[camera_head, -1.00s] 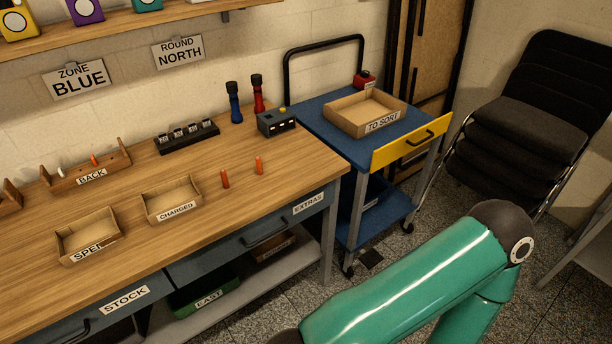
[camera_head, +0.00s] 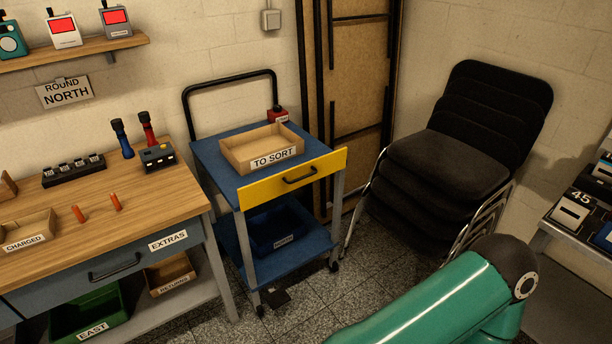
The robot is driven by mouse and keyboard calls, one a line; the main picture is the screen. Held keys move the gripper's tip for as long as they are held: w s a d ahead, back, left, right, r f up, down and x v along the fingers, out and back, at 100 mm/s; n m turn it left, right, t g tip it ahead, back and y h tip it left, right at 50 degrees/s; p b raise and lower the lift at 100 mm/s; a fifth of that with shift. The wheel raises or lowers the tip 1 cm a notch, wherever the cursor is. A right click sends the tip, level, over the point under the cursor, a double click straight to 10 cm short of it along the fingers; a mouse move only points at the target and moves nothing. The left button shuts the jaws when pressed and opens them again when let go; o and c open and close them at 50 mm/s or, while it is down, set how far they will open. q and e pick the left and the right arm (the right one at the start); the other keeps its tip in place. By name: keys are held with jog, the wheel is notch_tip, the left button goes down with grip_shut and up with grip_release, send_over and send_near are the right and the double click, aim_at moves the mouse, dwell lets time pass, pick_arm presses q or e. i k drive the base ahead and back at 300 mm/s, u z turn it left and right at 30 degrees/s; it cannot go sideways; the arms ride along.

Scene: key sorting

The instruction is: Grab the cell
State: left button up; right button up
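Two orange cells stand upright on the wooden workbench, at its right end: one cell (camera_head: 79,214) just right of the CHARGED tray (camera_head: 28,231), the other cell (camera_head: 115,201) a little further right. They stand apart from each other. The CHARGED tray is cut by the left edge of the view. A green link of my arm fills the bottom right. Neither of my grippers shows.
A blue cart (camera_head: 218,168) with a yellow drawer (camera_head: 290,180) carries the TO SORT tray (camera_head: 235,160). A blue torch (camera_head: 123,140), a red torch (camera_head: 148,128) and a dark box (camera_head: 157,157) stand at the bench's back. Stacked black chairs (camera_head: 445,160) stand right of the cart.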

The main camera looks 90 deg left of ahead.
aim_at(75, 209)
jog(key=z, duration=0.35)
jog(key=i, duration=0.55)
jog(key=u, duration=1.55)
jog(key=i, duration=0.15)
jog(key=u, duration=2.1)
jog(key=i, duration=0.3)
jog(key=u, duration=1.8)
jog(key=k, duration=0.6)
jog(key=u, duration=0.45)
jog(key=i, duration=1.5)
jog(key=z, duration=0.35)
